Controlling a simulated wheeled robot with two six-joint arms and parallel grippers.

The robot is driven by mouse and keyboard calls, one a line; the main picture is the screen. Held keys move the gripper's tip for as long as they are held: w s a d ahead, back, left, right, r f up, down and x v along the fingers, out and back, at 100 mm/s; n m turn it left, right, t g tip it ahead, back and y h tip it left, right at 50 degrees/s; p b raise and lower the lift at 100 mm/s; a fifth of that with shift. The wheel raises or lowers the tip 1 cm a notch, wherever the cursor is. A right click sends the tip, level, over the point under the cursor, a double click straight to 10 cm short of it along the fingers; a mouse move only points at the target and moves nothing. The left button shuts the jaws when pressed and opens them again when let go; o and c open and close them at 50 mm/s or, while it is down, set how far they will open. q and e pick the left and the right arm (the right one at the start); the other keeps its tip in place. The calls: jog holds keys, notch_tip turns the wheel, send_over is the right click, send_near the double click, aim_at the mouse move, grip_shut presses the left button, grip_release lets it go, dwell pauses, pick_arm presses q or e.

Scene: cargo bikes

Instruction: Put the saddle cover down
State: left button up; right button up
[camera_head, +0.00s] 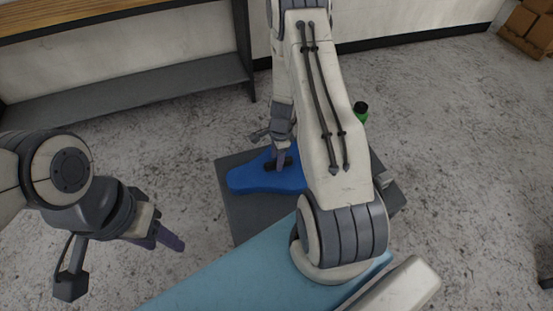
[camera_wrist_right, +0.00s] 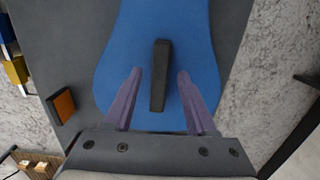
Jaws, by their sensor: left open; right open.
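The blue saddle cover (camera_head: 248,181) lies flat on a dark grey surface (camera_head: 243,215). It has a black raised bar (camera_wrist_right: 160,60) on it. My right gripper (camera_wrist_right: 160,73) is open over the cover in the right wrist view, with one purple finger on each side of the bar and a gap to both. In the head view my right gripper (camera_head: 281,160) is over the cover, and my right arm hides the cover's right part. My left gripper (camera_head: 170,240) is open and empty, off to the left of the grey surface over the floor.
A green bottle with a black cap (camera_head: 361,111) stands behind my right arm. An orange-faced block (camera_wrist_right: 63,105) is beside the cover in the right wrist view. A bench with a grey lower shelf (camera_head: 130,85) stands at the back left. Brown boxes (camera_head: 528,28) are far right.

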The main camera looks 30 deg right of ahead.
notch_tip(320, 180, up, 11)
jog(key=p, duration=0.1)
jog(key=a+r+n, duration=0.7)
jog(key=a, duration=0.3)
jog(key=s+a+r+n, duration=0.6)
jog(key=a+r+n, duration=0.1)
jog(key=a+n, duration=0.15)
jog(key=s+a+r+n, duration=0.2)
jog(key=s+a+n, duration=0.2)
jog(key=s+n, duration=0.2)
jog(key=s+a+r+n, duration=0.3)
jog(key=s+n, duration=0.4)
jog(key=s, duration=0.1)
jog(key=shift+s+a+r, duration=0.3)
jog(key=shift+s+a, duration=0.05)
jog(key=shift+a, duration=0.05)
